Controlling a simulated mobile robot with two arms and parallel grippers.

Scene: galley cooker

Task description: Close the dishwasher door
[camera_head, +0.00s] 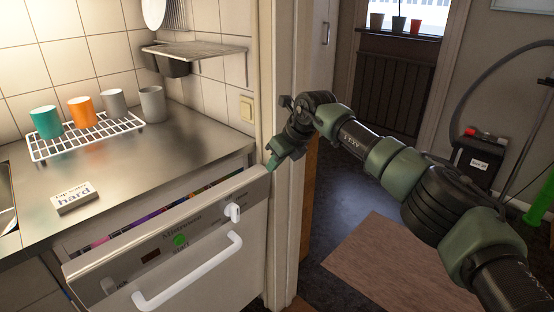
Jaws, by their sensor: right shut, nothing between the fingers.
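The dishwasher door (205,255) is white, with a grey control strip, a white handle (190,272), a knob (232,212) and a green start button. It stands tilted open a little at the top, and colourful items show in the gap behind its upper edge. My right gripper (271,165) is shut and empty. Its green fingertips are at the top right corner of the door, at or very near the edge; I cannot tell whether they touch. My left gripper is not in view.
The steel counter (150,165) holds a wire rack (85,140) with cups, a grey cup (152,104) and a "hard" sign block (73,198). A door frame (283,230) stands close right of the dishwasher. Beyond are a brown mat (395,265) and open floor.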

